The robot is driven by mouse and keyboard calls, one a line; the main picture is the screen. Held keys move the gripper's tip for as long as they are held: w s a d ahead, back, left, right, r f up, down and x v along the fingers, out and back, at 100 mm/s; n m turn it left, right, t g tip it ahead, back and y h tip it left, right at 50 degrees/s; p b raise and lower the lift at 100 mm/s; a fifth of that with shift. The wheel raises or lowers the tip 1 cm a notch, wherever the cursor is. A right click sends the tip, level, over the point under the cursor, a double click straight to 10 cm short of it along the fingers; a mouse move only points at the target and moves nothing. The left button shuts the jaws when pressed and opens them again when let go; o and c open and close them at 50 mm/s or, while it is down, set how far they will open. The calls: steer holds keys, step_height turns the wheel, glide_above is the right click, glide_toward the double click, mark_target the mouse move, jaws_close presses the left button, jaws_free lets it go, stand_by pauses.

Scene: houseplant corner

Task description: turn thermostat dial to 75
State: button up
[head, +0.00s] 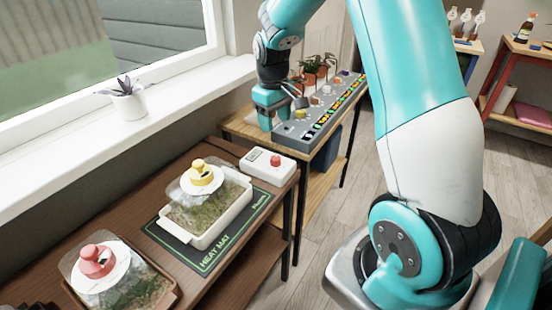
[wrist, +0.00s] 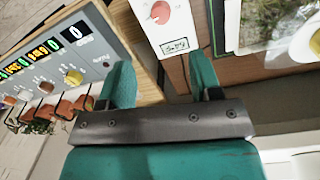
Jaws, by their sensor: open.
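The thermostat is a white box (head: 267,165) on the near brown shelf, with a red dial (head: 275,160) and a small display (head: 256,153). In the wrist view the white box (wrist: 172,28) lies beyond the fingers, with its pinkish-red dial (wrist: 161,12) at the top edge. Its display (wrist: 174,45) shows digits too small to read surely. My gripper (head: 266,122) is over the near end of the grey panel, behind the thermostat and apart from it. In the wrist view my gripper (wrist: 162,82) is open, with nothing between its fingers.
A grey panel (head: 292,138) with several knobs and lit displays stands on the wooden table behind. A lidded seed tray (head: 205,238) sits on the dark heat mat (head: 180,249) in front of the thermostat. Another lidded tray (head: 168,295) is nearer. A potted plant (head: 128,106) stands on the windowsill.

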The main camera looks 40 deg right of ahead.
mark_target(276, 158)
steer(key=f, duration=1.2)
steer(key=shift+d+f+b, duration=0.2)
steer(key=shift+f+b, duration=0.1)
steer(key=shift+f, duration=0.1)
steer(key=c, duration=0.9)
